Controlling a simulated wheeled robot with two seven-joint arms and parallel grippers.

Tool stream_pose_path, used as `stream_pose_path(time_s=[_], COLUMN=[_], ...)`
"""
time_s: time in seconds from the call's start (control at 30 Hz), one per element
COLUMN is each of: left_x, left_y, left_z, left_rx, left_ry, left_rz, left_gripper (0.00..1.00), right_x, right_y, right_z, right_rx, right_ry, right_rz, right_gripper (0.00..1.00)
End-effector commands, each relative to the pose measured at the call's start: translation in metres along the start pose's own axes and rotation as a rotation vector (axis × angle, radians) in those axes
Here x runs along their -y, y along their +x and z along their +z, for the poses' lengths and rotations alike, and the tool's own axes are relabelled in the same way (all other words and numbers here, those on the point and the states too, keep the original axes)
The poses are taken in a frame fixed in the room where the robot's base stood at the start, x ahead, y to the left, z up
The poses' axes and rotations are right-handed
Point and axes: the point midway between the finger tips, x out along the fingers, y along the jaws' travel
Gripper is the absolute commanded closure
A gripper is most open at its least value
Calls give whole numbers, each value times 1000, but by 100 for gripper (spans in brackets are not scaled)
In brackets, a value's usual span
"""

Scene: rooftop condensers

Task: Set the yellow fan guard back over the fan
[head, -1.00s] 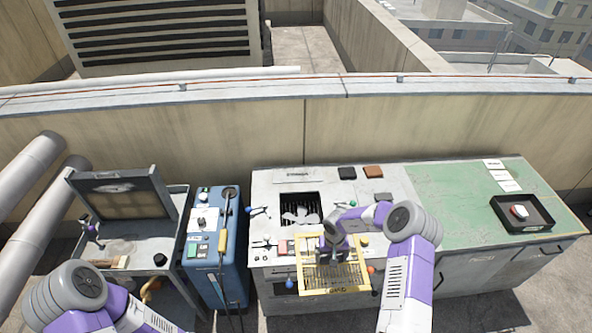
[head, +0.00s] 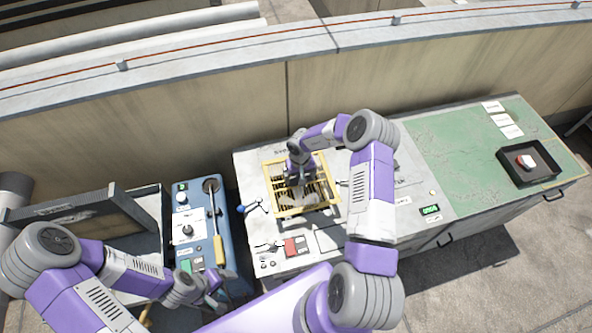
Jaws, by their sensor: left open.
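The yellow fan guard (head: 332,190) is over the fan opening in the light grey bench top (head: 386,222). Dark bars and opening show through its frame, and the fan is mostly hidden. I cannot tell whether the guard rests flat or hovers slightly. My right gripper (head: 299,180) is at the middle of the guard, seen from above. Its wrist hides the fingertips, so its grip cannot be made out. My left gripper (head: 217,291) is open and empty, low in front of the blue cabinet, away from the guard.
The blue cabinet (head: 183,198) with a yellow-handled tool stands left of the bench.

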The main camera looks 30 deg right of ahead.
Motion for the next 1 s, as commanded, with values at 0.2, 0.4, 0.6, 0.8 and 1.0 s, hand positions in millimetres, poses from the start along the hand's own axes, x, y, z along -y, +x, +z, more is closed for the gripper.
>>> stream_pose_path(time_s=[0.2,0.4,0.6,0.8,1.0], left_x=[7,15,18,20,20], left_y=[18,40,47,53,53], left_z=[-1,-2,-2,-2,-2], left_rx=[0,0,0,0,0], left_ry=[0,0,0,0,0], left_rz=[0,0,0,0,0], left_gripper=[22,22,22,22,22], right_x=[1,1,1,0,0], right_y=[17,38,58,73,75], right_z=[-1,-1,0,0,-1], right_rx=[-2,-3,0,-1,-2], right_ry=[-2,-1,0,0,0], right_rz=[0,0,-2,-1,-1], right_gripper=[60,60,60,60,60])
